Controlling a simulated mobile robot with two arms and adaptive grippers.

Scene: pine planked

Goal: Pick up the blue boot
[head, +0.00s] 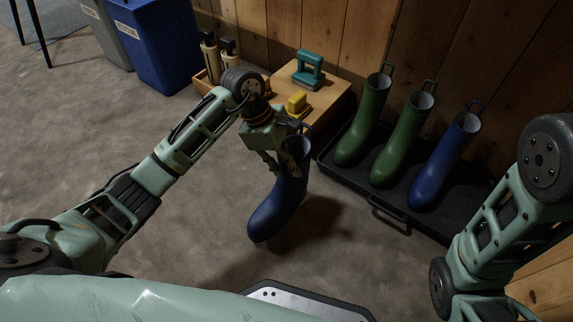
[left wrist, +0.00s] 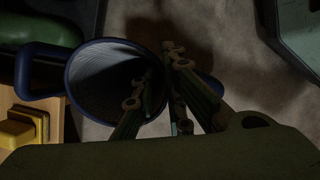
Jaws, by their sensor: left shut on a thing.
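A blue boot (head: 278,205) hangs from my left gripper (head: 287,168), above the grey floor, its toe pointing down and left. The gripper is shut on the wall of the boot's shaft near the top. In the left wrist view the open top of the boot (left wrist: 88,80) shows, with a pull loop on its left; one finger reaches inside and the other is outside (left wrist: 168,95). A second blue boot (head: 441,165) stands upright in the black tray at the right. My right arm shows at the right edge, but its gripper is not in view.
The black tray (head: 408,222) by the wood wall also holds two green boots (head: 362,125). A low wooden table (head: 335,97) bears a teal object (head: 308,70) and a yellow block (head: 297,102). Blue and grey bins (head: 158,45) stand at the back left.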

